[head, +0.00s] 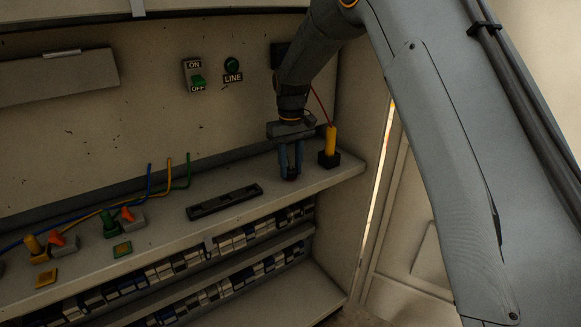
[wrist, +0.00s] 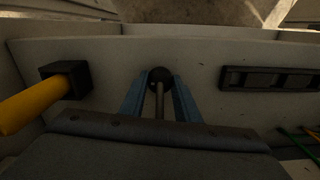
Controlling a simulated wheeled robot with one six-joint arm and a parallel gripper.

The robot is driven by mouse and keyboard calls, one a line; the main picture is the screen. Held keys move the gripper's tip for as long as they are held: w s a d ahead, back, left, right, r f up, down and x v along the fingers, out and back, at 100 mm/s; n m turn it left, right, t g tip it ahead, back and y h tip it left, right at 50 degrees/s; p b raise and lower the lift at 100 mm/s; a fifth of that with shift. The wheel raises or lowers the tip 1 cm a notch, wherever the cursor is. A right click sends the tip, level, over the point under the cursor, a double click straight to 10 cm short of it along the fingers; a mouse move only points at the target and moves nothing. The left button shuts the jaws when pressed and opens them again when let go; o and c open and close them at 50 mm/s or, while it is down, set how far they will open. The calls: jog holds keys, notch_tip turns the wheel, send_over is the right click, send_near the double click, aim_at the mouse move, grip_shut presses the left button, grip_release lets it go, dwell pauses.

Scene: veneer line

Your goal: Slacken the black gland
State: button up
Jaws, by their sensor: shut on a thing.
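The black gland (wrist: 160,75) is a round dark piece on the grey shelf, with a thin grey rod standing up from it in the wrist view. My gripper (head: 290,174) points down onto it near the right end of the shelf in the head view. Its two blue fingers are shut on the gland, one on each side, as the wrist view (wrist: 160,88) shows. In the head view the gland is mostly hidden by the fingers.
A yellow handle (head: 331,139) on a black base stands close right of my gripper. A black slotted strip (head: 224,201) lies to the left. Green and yellow fittings (head: 109,224) with coloured cables stand further left. The back panel holds an ON/OFF switch (head: 197,80) and a LINE lamp (head: 232,66).

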aim_at(291, 168)
jog(key=shift+n, duration=0.7)
jog(key=o, duration=1)
jog(key=shift+o, duration=0.2)
jog(key=shift+r+b, duration=0.9)
jog(key=shift+r, duration=3.05)
